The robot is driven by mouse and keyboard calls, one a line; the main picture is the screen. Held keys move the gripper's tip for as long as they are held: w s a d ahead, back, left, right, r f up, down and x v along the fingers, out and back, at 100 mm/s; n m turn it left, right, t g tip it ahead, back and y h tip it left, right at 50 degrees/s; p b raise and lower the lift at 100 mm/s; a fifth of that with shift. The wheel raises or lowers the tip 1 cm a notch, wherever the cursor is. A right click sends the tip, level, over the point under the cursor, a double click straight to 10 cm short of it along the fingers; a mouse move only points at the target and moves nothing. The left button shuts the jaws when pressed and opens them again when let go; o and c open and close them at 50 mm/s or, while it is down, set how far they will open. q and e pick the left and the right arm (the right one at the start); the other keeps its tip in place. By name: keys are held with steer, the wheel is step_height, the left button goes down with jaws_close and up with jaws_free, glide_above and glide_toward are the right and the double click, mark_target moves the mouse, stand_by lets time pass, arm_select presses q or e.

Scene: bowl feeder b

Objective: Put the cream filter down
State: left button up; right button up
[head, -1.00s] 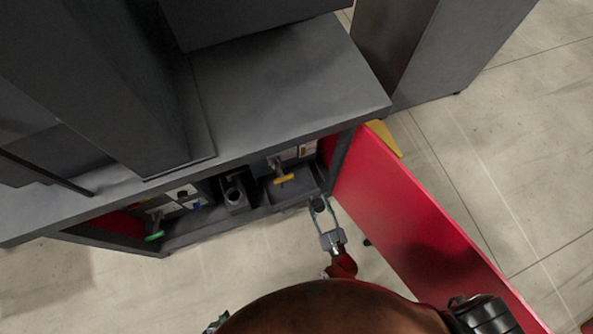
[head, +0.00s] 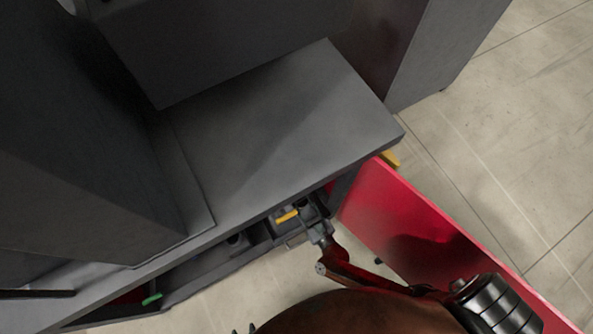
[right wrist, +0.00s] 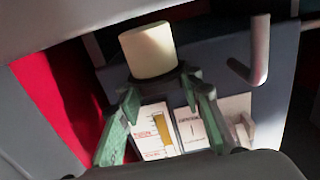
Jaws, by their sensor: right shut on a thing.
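The cream filter (right wrist: 150,50) is a short pale cylinder with a dark base in the right wrist view. Its base sits between the fingertips of my right gripper (right wrist: 158,88), which is shut on it. In the head view my right gripper (head: 312,222) reaches in under the cabinet's top edge, beside the yellow handle (head: 287,216). The filter cannot be made out there. I cannot tell whether its base touches anything below. Of my left gripper (head: 245,329), only small dark tips show at the bottom edge, so its opening is unclear.
The grey cabinet top (head: 270,130) overhangs the compartments. A red door (head: 430,225) stands open close on the right. A green handle (head: 151,299) is at the lower left. In the wrist view, a grey hooked bar (right wrist: 255,55) and labelled white cards (right wrist: 155,132) are near the gripper.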

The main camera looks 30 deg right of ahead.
mark_target(301, 202)
steer(key=shift+f+b, duration=0.3)
steer(key=shift+f, duration=0.35)
step_height(301, 202, down, 3)
steer(key=shift+r+b, duration=0.2)
steer(key=shift+b, duration=0.95)
steer(key=shift+f+b, duration=0.3)
steer(key=shift+f, duration=0.05)
steer(key=shift+w+f+b, duration=0.15)
steer(key=shift+f+b, duration=0.05)
steer(key=shift+b, duration=0.15)
arm_select(q)
steer(key=f+t, duration=0.2)
steer(key=f, duration=0.1)
steer(key=s+a+f+m, duration=0.1)
steer(key=f, duration=0.1)
steer(key=shift+t, duration=0.4)
arm_select(e)
steer(key=shift+w, duration=0.1)
arm_select(q)
steer(key=shift+a, duration=0.1)
arm_select(e)
steer(key=shift+r, duration=0.1)
